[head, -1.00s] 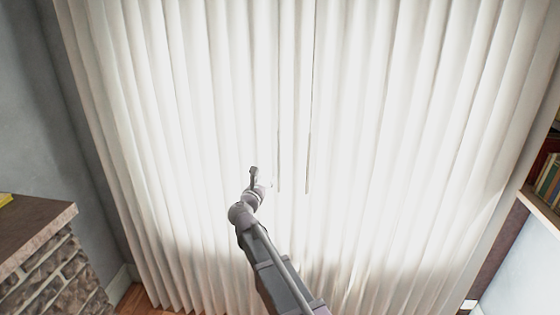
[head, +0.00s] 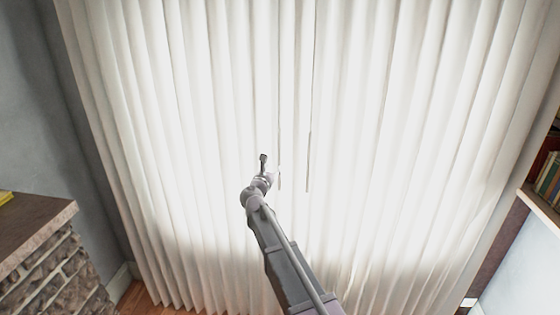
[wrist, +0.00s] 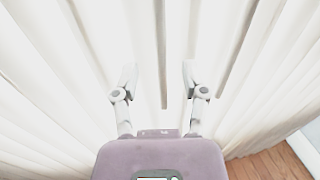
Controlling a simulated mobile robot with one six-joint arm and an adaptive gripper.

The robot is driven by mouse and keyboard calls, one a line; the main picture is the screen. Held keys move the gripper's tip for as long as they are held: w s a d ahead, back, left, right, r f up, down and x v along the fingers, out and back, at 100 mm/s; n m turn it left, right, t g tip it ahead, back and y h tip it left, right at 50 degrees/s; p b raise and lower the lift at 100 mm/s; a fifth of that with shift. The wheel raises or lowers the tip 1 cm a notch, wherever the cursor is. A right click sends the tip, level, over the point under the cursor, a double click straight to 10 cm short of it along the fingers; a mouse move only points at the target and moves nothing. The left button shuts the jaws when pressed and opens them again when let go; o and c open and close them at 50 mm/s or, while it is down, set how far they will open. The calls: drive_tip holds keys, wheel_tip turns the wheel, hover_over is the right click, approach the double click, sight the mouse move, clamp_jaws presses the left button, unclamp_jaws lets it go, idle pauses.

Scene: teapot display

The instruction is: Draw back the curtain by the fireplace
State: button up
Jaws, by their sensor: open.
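A closed white pleated curtain (head: 180,110) fills most of the head view, and its folds also fill the wrist view (wrist: 60,70). Two thin dark wands (head: 308,160) hang near its middle. My gripper (head: 263,158) is in front of the curtain, just left of the wands. In the wrist view my gripper (wrist: 158,78) is open, with one wand (wrist: 161,55) hanging between its spread fingers in the picture. I cannot tell how far the wand is from the fingers. The second wand (wrist: 222,60) hangs to the right, outside the fingers.
A stone fireplace with a dark mantel (head: 30,225) stands at the lower left, with a yellow object (head: 5,198) on it. A bookshelf (head: 545,190) stands at the right edge. Wooden floor (head: 140,300) shows below the curtain.

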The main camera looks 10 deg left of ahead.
sight(279, 160)
drive_tip(key=shift+x, duration=3.5)
clamp_jaws()
drive_tip(key=shift+d, duration=0.15)
